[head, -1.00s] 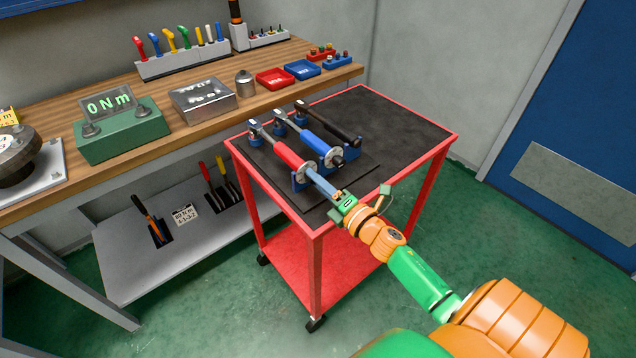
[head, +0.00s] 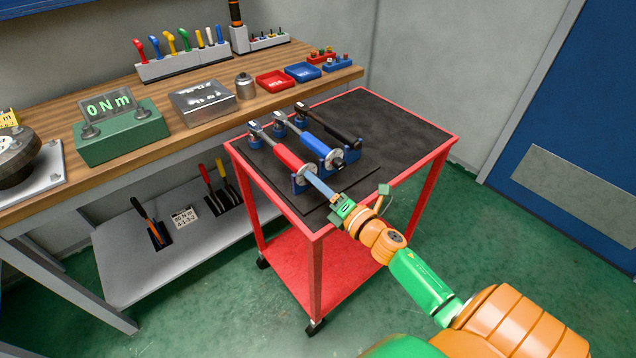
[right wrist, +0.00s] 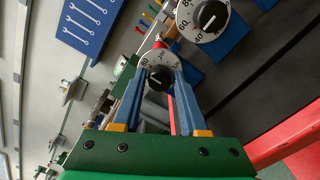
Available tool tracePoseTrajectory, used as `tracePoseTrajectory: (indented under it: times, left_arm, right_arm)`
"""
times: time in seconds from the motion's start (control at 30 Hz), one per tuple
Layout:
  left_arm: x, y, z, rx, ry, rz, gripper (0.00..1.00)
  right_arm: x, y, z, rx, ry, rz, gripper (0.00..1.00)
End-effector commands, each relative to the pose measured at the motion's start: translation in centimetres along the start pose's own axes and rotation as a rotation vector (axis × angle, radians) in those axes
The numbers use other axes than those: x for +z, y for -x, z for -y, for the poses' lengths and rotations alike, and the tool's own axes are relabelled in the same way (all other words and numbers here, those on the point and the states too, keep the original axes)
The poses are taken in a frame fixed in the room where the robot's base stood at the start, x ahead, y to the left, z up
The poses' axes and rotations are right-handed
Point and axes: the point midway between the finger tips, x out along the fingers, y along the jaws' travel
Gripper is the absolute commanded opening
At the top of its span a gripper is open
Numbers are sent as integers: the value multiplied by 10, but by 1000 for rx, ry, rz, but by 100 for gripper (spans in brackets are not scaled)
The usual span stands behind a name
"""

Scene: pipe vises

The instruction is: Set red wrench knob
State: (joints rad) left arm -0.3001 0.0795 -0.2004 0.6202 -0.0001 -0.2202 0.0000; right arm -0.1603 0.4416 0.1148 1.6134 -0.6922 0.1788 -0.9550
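The red wrench (head: 290,157) lies in a blue vise on the cart, its dial end (head: 301,182) toward me. In the right wrist view its white dial with a black knob (right wrist: 158,79) sits between the tips of my right gripper's two blue fingers. My right gripper (head: 312,178) reaches the red wrench's end from the lower right. Its fingers are apart, one on each side of the knob; I see no clear contact. The knob's exact setting is too small to read. My left gripper is not in view.
The blue wrench (head: 318,146) and its dial (right wrist: 206,14) are close beside the red one. A black wrench (head: 333,125) lies beyond. The red cart's black top (head: 405,120) is clear on the right. A workbench (head: 150,86) with a green tester reading 0 Nm (head: 122,135) stands left.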

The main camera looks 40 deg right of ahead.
Motion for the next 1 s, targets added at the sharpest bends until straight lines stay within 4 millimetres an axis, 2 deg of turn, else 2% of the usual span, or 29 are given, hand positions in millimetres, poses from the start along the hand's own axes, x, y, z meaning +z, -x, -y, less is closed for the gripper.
tracePoseTrajectory:
  times: [0.03,0.07,0.37,0.47,0.77,1.0]
  left_arm:
    - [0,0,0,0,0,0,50]
    - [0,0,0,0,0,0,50]
    - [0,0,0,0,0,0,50]
    - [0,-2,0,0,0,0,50]
    - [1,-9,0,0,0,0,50]
    - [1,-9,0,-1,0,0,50]
  right_arm:
    - [0,0,0,0,0,0,59]
    - [0,0,0,0,0,0,66]
    - [0,1,0,0,-1,0,66]
    - [-1,11,2,-2,-2,-1,66]
    - [-1,64,2,-2,-3,-1,66]
    - [0,71,0,0,-1,0,66]
